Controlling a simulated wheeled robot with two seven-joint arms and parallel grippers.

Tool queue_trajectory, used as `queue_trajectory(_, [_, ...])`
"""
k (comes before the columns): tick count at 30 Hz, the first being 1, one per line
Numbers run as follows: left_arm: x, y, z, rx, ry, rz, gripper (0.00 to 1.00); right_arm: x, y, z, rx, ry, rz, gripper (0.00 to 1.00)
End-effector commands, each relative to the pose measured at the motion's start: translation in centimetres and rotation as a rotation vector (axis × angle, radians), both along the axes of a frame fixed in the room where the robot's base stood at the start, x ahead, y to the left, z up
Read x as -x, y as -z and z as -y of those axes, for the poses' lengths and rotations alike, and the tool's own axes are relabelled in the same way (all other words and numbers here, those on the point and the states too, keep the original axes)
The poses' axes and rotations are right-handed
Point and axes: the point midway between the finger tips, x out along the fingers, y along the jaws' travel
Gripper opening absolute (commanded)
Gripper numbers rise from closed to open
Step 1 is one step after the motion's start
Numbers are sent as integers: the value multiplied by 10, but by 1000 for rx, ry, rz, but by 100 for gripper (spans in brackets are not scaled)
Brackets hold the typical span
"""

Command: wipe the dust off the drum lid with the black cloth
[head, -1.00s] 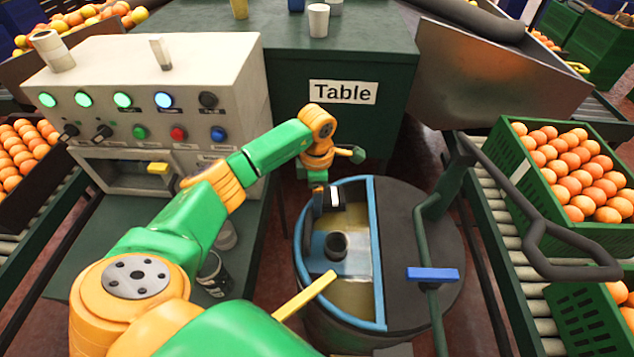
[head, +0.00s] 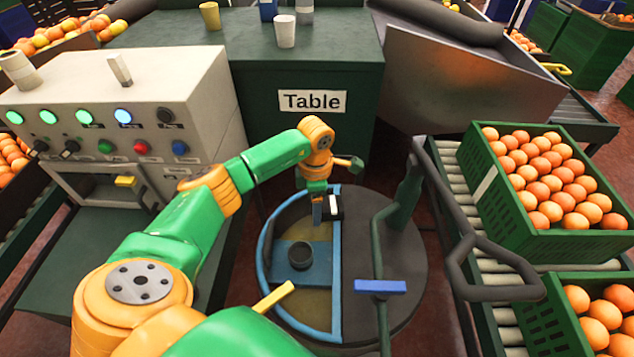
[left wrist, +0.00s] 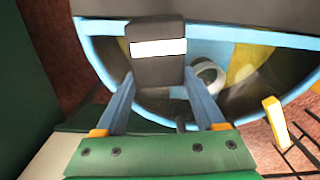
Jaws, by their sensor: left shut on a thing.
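The round drum (head: 408,262) stands in the middle of the head view. Its left half has a blue-rimmed, half-round window with yellowish patches and a blue band; the dark right half of the lid (head: 402,240) is plain. My left gripper (head: 326,208) is over the far end of the straight blue rim. It is shut on a dark block-like thing with a white band, which I take as the black cloth (left wrist: 155,72). Whether it touches the lid I cannot tell. I cannot make out dust clearly. My right gripper is not in view.
A dark cup-like piece (head: 300,255) stands on the blue band. A bent green bar with a blue handle (head: 380,287) crosses the lid's right side. A control box (head: 130,110) is at left, a green table (head: 330,60) behind, and orange crates (head: 487,205) at right.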

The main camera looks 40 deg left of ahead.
Motion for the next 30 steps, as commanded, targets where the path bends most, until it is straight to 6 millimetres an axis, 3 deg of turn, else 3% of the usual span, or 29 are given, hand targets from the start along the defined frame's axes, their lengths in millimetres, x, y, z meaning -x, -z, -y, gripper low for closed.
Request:
queue_trajectory(1, [-1, -11, -2, -1, -2, 6, 0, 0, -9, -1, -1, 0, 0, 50])
queue_trajectory(18, [2, -62, -9, 0, -12, 5, 0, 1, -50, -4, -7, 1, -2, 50])
queue_trajectory(30, [2, -65, -10, 0, -13, 5, 0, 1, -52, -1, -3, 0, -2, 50])
